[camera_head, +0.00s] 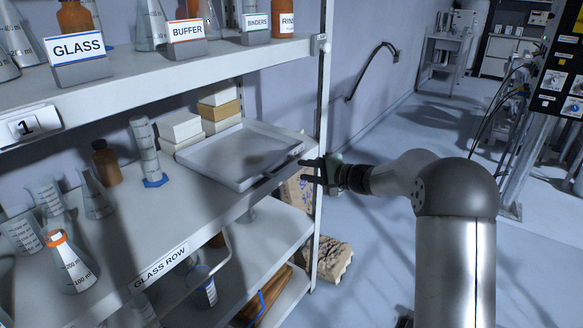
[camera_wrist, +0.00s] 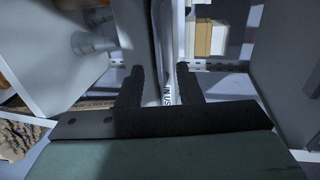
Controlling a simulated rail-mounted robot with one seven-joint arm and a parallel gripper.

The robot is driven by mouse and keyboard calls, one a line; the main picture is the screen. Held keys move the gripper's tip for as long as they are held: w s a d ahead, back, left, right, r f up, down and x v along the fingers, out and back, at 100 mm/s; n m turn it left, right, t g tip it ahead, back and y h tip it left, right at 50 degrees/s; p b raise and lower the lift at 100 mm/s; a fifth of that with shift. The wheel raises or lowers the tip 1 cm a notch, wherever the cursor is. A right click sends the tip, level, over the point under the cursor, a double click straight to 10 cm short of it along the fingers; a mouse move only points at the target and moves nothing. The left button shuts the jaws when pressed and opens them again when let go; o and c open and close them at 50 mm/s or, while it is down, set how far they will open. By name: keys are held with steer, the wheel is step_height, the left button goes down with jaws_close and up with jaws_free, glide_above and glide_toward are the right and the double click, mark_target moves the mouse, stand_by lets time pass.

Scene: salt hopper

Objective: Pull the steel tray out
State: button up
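The steel tray (camera_head: 228,172) is a shallow, pale grey tray lying flat on the middle shelf, near its right end. Its front rim runs close to the shelf's front edge. My gripper (camera_head: 304,169) is just off the tray's front right corner. In the wrist view my gripper (camera_wrist: 160,88) has its two dark fingers apart. A pale strip of the tray (camera_wrist: 167,45) runs into the gap between them, with partly hidden lettering beside the right finger. I cannot tell whether either finger touches the tray.
White and tan boxes (camera_head: 218,105) stand behind the tray. A graduated cylinder (camera_head: 146,150) and a brown bottle (camera_head: 106,163) stand left of it. The upper shelf (camera_head: 200,62) hangs above, and the shelf post (camera_head: 325,110) stands close to my gripper. Open floor (camera_head: 370,245) lies to the right.

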steer(key=x, duration=0.6)
steer(key=shift+p, duration=0.3)
jaws_close()
